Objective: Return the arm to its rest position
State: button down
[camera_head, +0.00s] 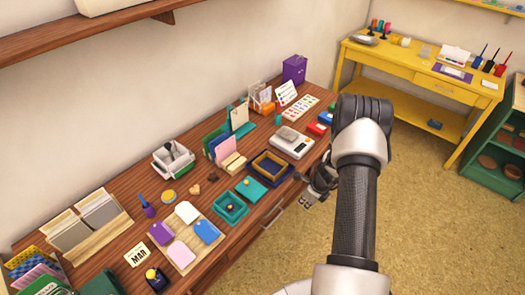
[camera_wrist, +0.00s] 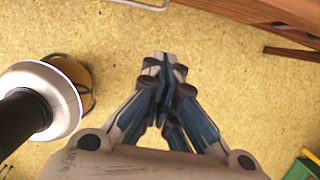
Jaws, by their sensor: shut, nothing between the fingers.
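My gripper (camera_wrist: 162,62) is shut and empty in the wrist view, its two fingertips together above the tan floor (camera_wrist: 235,75). In the head view my gripper (camera_head: 306,200) is small and partly hidden behind my arm, low beside the front edge of the wooden desk (camera_head: 240,250). My arm (camera_head: 357,215) reaches up from the bottom of the head view and bends at a dark joint near the desk's right end. I cannot tell from the head view whether the gripper touches the desk front.
The desk holds teal inkpad boxes (camera_head: 230,208), a tag board (camera_head: 178,256), a white scale (camera_head: 291,143) and a purple box (camera_head: 294,69). A yellow table (camera_head: 405,66) stands at the back right, a green shelf (camera_head: 480,155) at the right. Open floor lies right of my arm.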

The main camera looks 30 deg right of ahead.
jog(key=w+a+r+n, duration=0.2)
jog(key=a+r+n, duration=0.2)
jog(key=r, duration=0.4)
jog(key=w+a+r+n+t, duration=0.1)
jog(key=a+r+n, duration=0.25)
jog(key=r, duration=0.45)
jog(key=w+a+r+n, duration=0.2)
jog(key=a+r+n, duration=0.15)
jog(key=r, duration=0.45)
jog(key=s+a+r+n, duration=0.4)
jog(key=a+r, duration=0.1)
jog(key=r, duration=0.2)
jog(key=s+a+r+n, duration=0.4)
jog(key=a+r, duration=0.2)
jog(key=r, duration=0.1)
jog(key=s+a+r+n, duration=0.2)
jog(key=s+n, duration=0.4)
jog(key=s, duration=0.3)
jog(key=s+a+r+n+t+h, duration=0.1)
jog(key=s+a+r+n, duration=0.2)
jog(key=s+n, duration=0.3)
jog(key=s+r, duration=0.1)
jog(key=s, duration=0.2)
jog(key=shift+s+r, duration=0.15)
jog(key=shift+r, duration=0.05)
